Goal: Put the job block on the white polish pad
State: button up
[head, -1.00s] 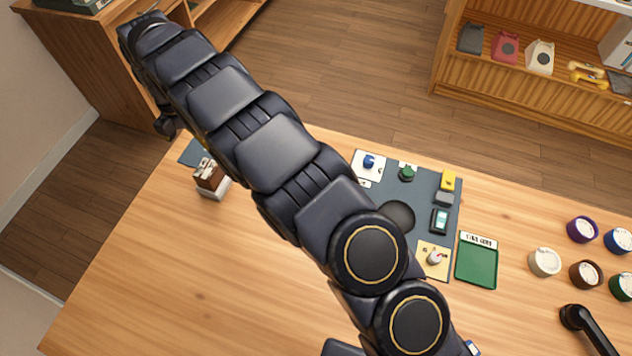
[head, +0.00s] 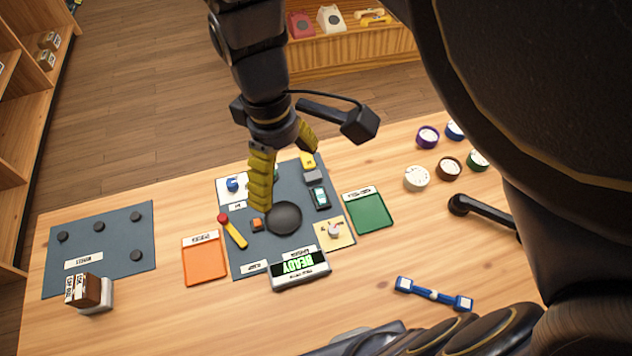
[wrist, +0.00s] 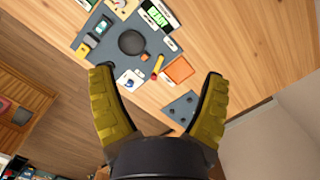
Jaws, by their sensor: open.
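The white pad (head: 225,194) lies on the far left corner of the dark mat (head: 243,262), with a small blue item (head: 232,184) on it; the pad also shows in the wrist view (wrist: 125,84). A small orange block (head: 257,224) sits on the mat beside a round black dish (head: 284,217). A brown block (head: 86,290) with white labels rests on a white stand at the front left. I cannot read which block is the job block. My gripper (head: 286,178) is open and empty above the mat; its yellow fingers are spread in the wrist view (wrist: 158,72).
A red-and-yellow tool (head: 234,232) lies left of the orange block. An orange tray (head: 205,260), READY display (head: 299,268), yellow pad (head: 345,243) and green tray (head: 368,212) surround the dish. A dotted mat (head: 100,240) is left.

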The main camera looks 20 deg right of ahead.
jog(key=s+d+f+m, duration=0.1)
jog(key=s+d+m, duration=0.3)
jog(key=s+m, duration=0.4)
jog(key=s, duration=0.4)
jog(key=shift+s+d+f+m+y, duration=0.2)
jog(key=shift+d+m+y, duration=0.1)
jog(key=shift+d+y, duration=0.1)
